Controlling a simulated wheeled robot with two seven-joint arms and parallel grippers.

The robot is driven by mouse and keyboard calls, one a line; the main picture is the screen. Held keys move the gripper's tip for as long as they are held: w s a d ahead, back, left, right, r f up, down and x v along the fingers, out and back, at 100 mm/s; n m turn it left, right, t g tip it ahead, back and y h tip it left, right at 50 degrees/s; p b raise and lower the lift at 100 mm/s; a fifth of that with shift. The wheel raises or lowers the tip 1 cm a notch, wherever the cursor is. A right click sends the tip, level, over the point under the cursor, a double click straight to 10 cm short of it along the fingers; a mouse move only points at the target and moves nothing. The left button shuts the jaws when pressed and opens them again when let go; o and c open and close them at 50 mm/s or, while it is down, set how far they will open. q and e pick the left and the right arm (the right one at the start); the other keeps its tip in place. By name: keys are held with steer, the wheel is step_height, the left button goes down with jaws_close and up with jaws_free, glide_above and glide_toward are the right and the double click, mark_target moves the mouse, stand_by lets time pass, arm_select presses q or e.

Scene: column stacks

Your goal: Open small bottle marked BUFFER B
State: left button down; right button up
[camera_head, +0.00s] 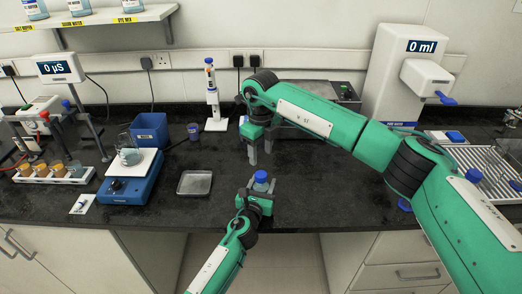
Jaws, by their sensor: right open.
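A small bottle with a blue cap (261,177) stands upright near the counter's front edge, between the fingers of my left gripper (261,186). The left gripper appears shut on it from the front. Its label cannot be read, and the gripper hides its lower part. My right gripper (260,153) is open and empty, pointing down just behind and above the capped bottle, apart from it.
A metal dish (194,184), a blue hotplate (130,190) with a beaker, and a blue bin (150,130) stand to the left. A pipette stand (214,123) is behind. A water dispenser (393,75) and a draining rack (462,158) are at right.

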mark_target(261, 174)
steer(key=m, duration=0.7)
steer(key=shift+m, duration=0.4)
steer(key=m, duration=1)
steer(key=shift+m, duration=0.4)
steer(key=m, duration=0.2)
steer(key=shift+m, duration=0.4)
steer(key=m, duration=0.6)
steer(key=shift+m, duration=0.3)
steer(key=shift+f, duration=4)
